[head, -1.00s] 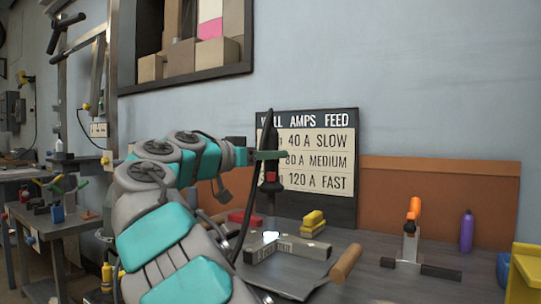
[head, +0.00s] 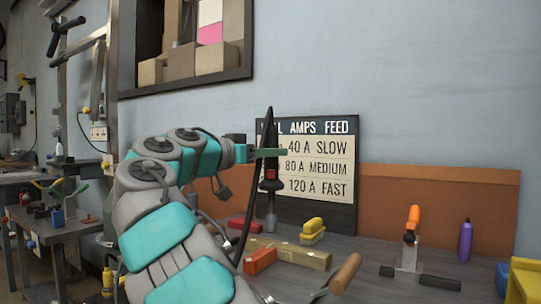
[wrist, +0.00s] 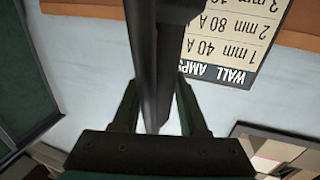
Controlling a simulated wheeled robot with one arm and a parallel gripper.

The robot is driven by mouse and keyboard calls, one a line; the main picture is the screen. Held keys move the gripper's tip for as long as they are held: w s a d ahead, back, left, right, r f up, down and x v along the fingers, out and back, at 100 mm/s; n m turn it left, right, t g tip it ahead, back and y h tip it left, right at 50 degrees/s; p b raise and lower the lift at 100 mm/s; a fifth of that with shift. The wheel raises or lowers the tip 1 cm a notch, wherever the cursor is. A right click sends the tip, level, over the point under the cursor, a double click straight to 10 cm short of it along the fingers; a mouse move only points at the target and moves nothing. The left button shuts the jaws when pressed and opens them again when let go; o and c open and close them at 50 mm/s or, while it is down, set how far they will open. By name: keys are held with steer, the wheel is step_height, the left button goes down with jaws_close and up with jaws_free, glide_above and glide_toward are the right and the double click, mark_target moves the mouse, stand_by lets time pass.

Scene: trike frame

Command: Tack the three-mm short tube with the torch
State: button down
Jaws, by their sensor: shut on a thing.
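My gripper (head: 268,153) is shut on the torch (head: 270,184), a dark upright tool with a red band and grey nozzle. The torch also fills the middle of the wrist view (wrist: 162,60), between the green fingers. The nozzle points down above the bench, just behind a tan bar with small writing (head: 300,257), which may be the short tube. An orange-red piece (head: 260,261) sits at the bar's left end. The writing is too small to read. I cannot tell whether the nozzle touches anything.
A sign (head: 320,165) listing wall, amps and feed stands behind; its last row reads 120 A FAST.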

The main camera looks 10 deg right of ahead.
mark_target(266, 132)
steer(key=shift+r+p, duration=1.6)
steer(key=shift+r, duration=0.65)
